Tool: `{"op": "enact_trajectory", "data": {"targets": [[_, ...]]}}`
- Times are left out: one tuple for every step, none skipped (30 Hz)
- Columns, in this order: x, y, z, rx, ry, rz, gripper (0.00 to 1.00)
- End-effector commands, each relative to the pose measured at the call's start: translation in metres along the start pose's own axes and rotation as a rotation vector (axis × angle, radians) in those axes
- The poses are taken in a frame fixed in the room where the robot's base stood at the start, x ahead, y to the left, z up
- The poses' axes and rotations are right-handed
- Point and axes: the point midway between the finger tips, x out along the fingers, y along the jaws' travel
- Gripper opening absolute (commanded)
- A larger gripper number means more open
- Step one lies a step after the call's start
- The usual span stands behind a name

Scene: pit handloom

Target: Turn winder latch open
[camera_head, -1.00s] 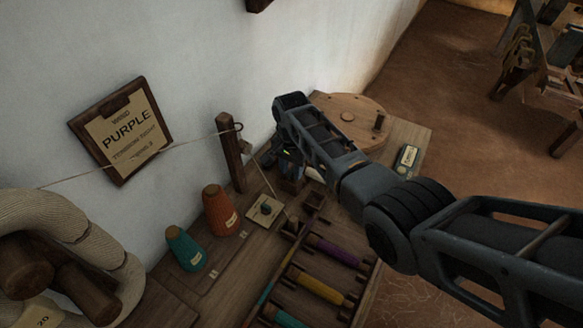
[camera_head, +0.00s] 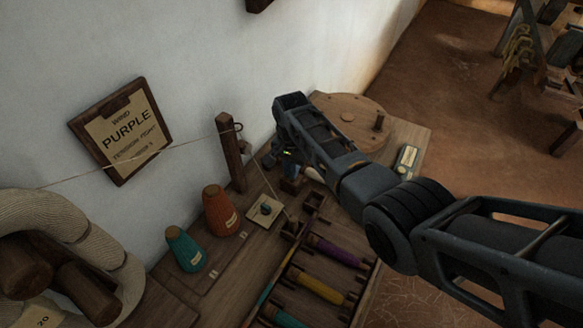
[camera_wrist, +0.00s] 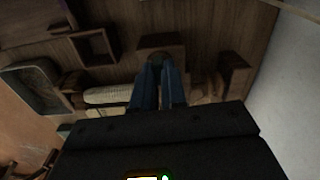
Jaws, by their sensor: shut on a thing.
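My gripper (camera_wrist: 161,64) points at a small dark wooden block (camera_wrist: 160,42) in the wrist view. Its two blue fingers are close together, shut on a small part that I take to be the winder latch; the fingers hide it, so its angle cannot be told. In the head view my gripper (camera_head: 284,160) is low over the bench beside the winder, largely hidden by my arm. The winder's round wooden wheel (camera_head: 338,108) with an upright peg (camera_head: 379,121) stands behind the arm. A pale spool (camera_wrist: 105,95) lies just left of the fingers in the wrist view.
A wooden post (camera_head: 230,152) with a thread guide stands left of my gripper. Orange (camera_head: 221,212) and teal (camera_head: 184,250) cones stand on the bench. A rack holds purple (camera_head: 333,250), yellow and teal bobbins. A sign reading PURPLE (camera_head: 128,131) hangs on the wall.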

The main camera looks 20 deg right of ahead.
Motion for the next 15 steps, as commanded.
{"op": "enact_trajectory", "data": {"targets": [[-0.0001, -0.0001, 0.0000, -0.024, 0.000, 0.000, 0.00], [-0.0001, -0.0001, 0.0000, -0.041, 0.000, 0.000, 0.00], [-0.0002, 0.0000, 0.0000, -0.068, 0.000, 0.000, 0.00], [-0.0002, 0.0000, 0.0000, -0.088, 0.000, 0.000, 0.00], [-0.0002, 0.0000, 0.0000, -0.111, 0.000, 0.000, 0.00], [-0.0002, 0.0000, -0.0001, -0.143, 0.000, 0.000, 0.00], [-0.0002, 0.0000, -0.0001, -0.169, 0.000, 0.000, 0.00], [-0.0002, 0.0000, -0.0001, -0.196, 0.000, 0.000, 0.00], [-0.0002, 0.0000, -0.0001, -0.233, 0.000, 0.000, 0.00], [-0.0002, 0.0000, -0.0001, -0.261, 0.000, 0.000, 0.00], [-0.0003, 0.0000, -0.0002, -0.290, 0.000, 0.000, 0.00], [-0.0003, 0.0000, -0.0002, -0.328, 0.000, 0.000, 0.00], [-0.0003, 0.0000, -0.0002, -0.357, 0.001, 0.000, 0.00], [-0.0003, 0.0000, -0.0002, -0.386, 0.001, 0.000, 0.00], [-0.0003, 0.0000, -0.0003, -0.423, 0.001, 0.000, 0.00]]}}
